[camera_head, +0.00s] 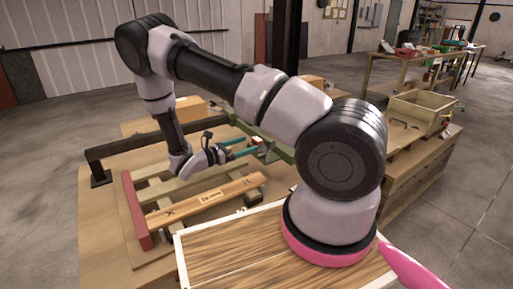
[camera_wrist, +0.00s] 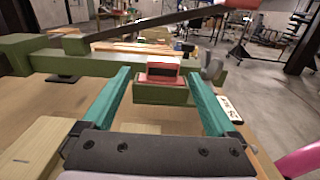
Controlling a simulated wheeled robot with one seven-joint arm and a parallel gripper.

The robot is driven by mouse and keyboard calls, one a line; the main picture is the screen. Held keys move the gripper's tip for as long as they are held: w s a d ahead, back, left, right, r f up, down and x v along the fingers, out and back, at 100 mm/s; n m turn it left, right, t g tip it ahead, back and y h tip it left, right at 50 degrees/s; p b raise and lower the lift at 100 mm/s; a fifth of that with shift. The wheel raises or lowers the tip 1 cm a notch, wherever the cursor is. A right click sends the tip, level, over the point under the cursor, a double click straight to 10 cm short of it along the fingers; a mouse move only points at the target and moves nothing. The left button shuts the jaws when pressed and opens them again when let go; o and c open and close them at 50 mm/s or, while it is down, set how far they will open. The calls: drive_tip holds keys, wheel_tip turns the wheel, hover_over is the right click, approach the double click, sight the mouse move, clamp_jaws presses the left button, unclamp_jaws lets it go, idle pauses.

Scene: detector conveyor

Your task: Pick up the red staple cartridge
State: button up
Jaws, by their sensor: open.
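The red staple cartridge (camera_wrist: 163,69), a small red block with a dark face toward me, sits on a green block (camera_wrist: 165,94) in the wrist view. My gripper (camera_wrist: 160,84) has two teal fingers spread wide, one on each side of the cartridge's line, with gaps on both sides. The fingers look empty, and the cartridge lies at or just beyond their tips; the exact depth is hard to tell. In the head view my gripper (camera_head: 250,147) reaches toward the far part of the workbench, where the cartridge is small and hard to make out.
A green beam (camera_wrist: 100,63) runs left of the cartridge, with a dark bar (camera_wrist: 150,28) above. A grey knob (camera_wrist: 212,67) stands close at right, and a white tag (camera_wrist: 230,109) lies nearby. A wooden plank frame (camera_head: 205,200) with a red end lies on the workbench (camera_head: 98,215).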

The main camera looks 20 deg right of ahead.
sight(254, 142)
drive_tip(key=d, duration=0.5)
drive_tip(key=shift+w+d, duration=0.1)
drive_tip(key=shift+w, duration=0.2)
drive_tip(key=shift+c, duration=0.3)
clamp_jaws()
